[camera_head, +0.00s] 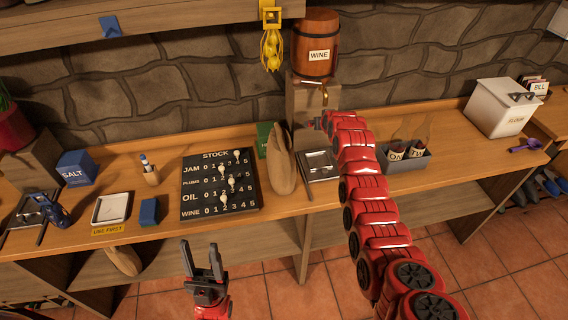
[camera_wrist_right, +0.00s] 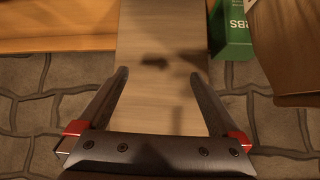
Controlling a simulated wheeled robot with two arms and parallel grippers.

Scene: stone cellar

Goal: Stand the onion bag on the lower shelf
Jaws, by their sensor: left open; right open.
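A tall brown bag (camera_head: 282,160) stands on the counter beside the stock board; its brown side also seems to show in the right wrist view (camera_wrist_right: 295,50). Another brown bag-like thing (camera_head: 122,258) shows below the counter's front edge, partly hidden. A yellow net (camera_head: 271,50) of round things hangs from a yellow hook. I cannot tell for certain which is the onion bag. The lower shelf (camera_head: 260,250) is under the counter. My left gripper (camera_head: 200,246) is open and empty in front of the counter. My right gripper (camera_wrist_right: 160,95) is open around no held thing, over a wooden surface.
My right arm crosses the counter. A wine barrel (camera_head: 316,42) stands on a wooden block (camera_head: 300,98) at the wall. A green box (camera_wrist_right: 232,28) is close to the right gripper. The stock board (camera_head: 205,198), a tray (camera_head: 111,208) and a grey bin (camera_head: 415,162) occupy the counter.

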